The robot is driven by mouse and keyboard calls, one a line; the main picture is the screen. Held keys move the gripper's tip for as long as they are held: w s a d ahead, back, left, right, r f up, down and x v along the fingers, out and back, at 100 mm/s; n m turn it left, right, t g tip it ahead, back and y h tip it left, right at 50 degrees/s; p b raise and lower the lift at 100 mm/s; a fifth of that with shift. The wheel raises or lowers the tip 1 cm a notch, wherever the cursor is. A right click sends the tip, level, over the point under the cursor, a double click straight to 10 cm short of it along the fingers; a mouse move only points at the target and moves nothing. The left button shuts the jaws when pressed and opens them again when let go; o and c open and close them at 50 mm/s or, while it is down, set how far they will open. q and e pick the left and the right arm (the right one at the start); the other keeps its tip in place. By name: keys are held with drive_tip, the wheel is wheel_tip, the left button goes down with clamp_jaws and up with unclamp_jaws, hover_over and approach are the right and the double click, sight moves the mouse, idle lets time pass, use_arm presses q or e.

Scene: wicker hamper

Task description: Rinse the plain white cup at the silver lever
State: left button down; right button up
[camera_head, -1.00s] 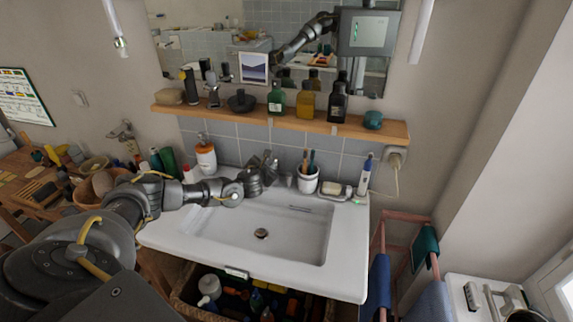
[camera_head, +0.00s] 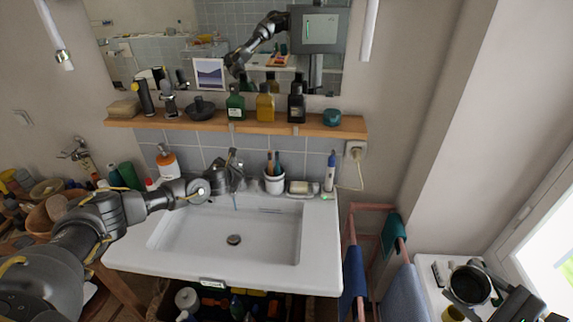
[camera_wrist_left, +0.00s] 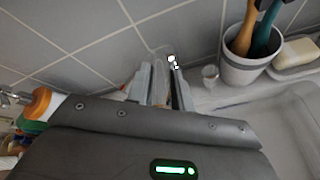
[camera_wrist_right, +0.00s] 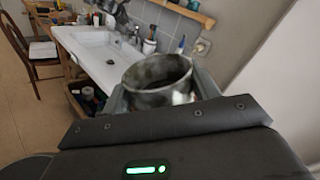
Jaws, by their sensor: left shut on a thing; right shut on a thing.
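My left gripper (camera_head: 232,165) is at the tap behind the basin, shut on the silver lever (camera_wrist_left: 171,61), which shows between its fingers in the left wrist view. The gripper hides much of the tap. A thin bluish streak below it may be running water. My right gripper (camera_wrist_right: 163,88) is shut on a round open vessel (camera_wrist_right: 158,97), grey and mottled, dark inside; I cannot confirm it is the plain white cup. In the head view this vessel (camera_head: 468,286) is at the lower right, away from the basin. A white cup (camera_head: 274,184) with brushes stands behind the basin.
The white basin (camera_head: 270,235) is empty, with a drain in its floor. A soap dish (camera_head: 300,190) and electric toothbrush (camera_head: 330,171) stand at its back right. A wooden shelf (camera_head: 350,126) with bottles hangs above. A towel rack (camera_head: 372,208) stands between basin and vessel.

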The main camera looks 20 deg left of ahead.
use_arm(q)
drive_tip(key=c, duration=1.2)
unclamp_jaws()
drive_tip(key=shift+c, duration=0.2)
drive_tip(key=shift+s, duration=0.15)
drive_tip(key=shift+s+r, duration=0.1)
drive_tip(key=shift+s, duration=0.1)
use_arm(e)
drive_tip(key=shift+f, duration=0.1)
use_arm(q)
drive_tip(key=b+v, duration=0.2)
drive_tip(key=v, duration=0.9)
drive_tip(key=shift+s+b, duration=0.2)
drive_tip(key=shift+b, duration=0.2)
use_arm(e)
wheel_tip(320, 180, down, 2)
drive_tip(key=shift+f, duration=0.25)
use_arm(q)
drive_tip(key=shift+d, duration=0.15)
